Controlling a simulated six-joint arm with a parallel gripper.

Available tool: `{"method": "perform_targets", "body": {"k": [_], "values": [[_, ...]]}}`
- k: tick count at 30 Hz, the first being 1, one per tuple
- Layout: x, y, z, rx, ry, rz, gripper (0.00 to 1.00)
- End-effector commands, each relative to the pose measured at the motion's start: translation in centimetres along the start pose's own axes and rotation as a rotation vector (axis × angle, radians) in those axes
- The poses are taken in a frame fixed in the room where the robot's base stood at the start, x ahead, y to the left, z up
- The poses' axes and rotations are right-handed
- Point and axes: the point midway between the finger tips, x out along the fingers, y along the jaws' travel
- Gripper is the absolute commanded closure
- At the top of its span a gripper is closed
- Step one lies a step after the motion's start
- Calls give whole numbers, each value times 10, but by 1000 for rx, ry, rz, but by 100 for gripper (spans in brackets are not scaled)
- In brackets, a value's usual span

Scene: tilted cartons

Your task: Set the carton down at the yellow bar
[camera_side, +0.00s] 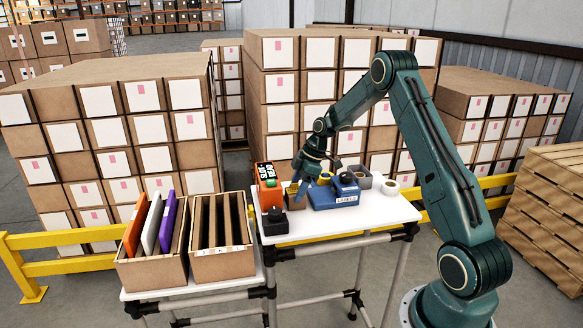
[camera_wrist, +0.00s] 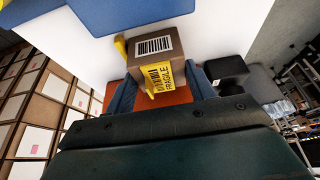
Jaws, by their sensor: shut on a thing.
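The carton (camera_wrist: 142,47) is a small brown box with a white barcode label and a yellow FRAGILE strip. In the wrist view it sits between the two blue-grey fingers of my gripper (camera_wrist: 162,84), which is shut on it. In the side view my gripper (camera_side: 297,188) is low over the left part of the white table, close to the orange device; the carton is hard to make out there. A short yellow piece (camera_wrist: 120,45) shows just left of the carton in the wrist view; I cannot tell whether it is the yellow bar. The carton's underside is hidden.
On the white table (camera_side: 372,217) stand an orange device (camera_side: 267,185), a black device (camera_side: 274,222), a blue bin (camera_side: 333,197), a grey bin and a white roll (camera_side: 390,187). The table's front right is clear.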

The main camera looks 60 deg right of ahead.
Motion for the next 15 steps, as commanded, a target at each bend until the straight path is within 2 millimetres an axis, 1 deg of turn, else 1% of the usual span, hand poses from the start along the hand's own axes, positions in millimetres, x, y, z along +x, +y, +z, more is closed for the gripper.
{"method": "perform_targets", "body": {"k": [12, 13, 14, 15], "values": [[3, 0, 1, -1, 0, 1, 66], [3, 0, 1, 0, 0, 1, 44], [3, 0, 1, -1, 0, 1, 38], [3, 0, 1, 0, 0, 1, 30]]}}
